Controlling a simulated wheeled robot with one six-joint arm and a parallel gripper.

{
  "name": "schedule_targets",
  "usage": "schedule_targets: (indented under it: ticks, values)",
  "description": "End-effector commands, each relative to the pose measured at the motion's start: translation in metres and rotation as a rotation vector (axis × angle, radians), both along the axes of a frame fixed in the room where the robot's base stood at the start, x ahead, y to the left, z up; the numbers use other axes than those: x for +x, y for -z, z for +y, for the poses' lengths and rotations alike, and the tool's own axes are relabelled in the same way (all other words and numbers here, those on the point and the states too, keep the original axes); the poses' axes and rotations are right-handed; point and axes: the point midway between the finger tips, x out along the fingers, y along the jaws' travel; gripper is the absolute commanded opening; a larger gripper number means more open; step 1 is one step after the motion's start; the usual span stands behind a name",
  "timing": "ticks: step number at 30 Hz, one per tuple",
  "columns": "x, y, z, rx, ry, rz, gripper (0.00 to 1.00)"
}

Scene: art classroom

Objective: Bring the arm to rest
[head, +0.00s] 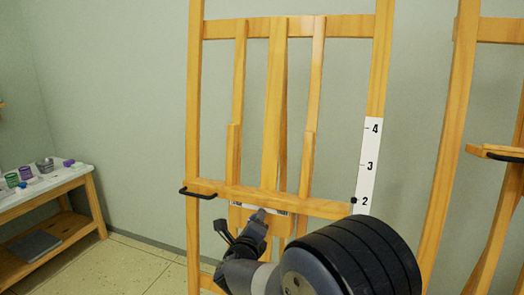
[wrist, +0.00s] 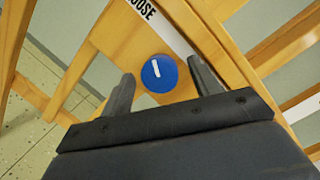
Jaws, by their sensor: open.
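My gripper (head: 240,222) is open and empty, just below the ledge (head: 270,197) of a wooden easel (head: 194,110) in the head view. In the wrist view its two fingers stand apart, with a round blue knob (wrist: 159,75) showing between and beyond their tips. The knob has a white line across its face, tilted a little from upright. I cannot tell whether the fingers touch it. A white label (wrist: 150,14) beside the knob shows the letters "OOSE"; the rest is cut off. In the head view my arm hides the knob.
A white scale strip (head: 368,165) with 2, 3 and 4 runs up the easel's right post. A second easel (head: 455,130) stands close at the right. A low table (head: 50,185) with paint jars is at the left. Open floor (head: 130,265) lies between table and easel.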

Motion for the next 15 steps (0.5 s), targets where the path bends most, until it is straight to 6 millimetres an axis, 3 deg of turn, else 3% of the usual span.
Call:
schedule_targets:
  ticks: [15]
  values:
    - [-0.0002,0.0018,0.001,0.405,0.075,-0.148,0.59]
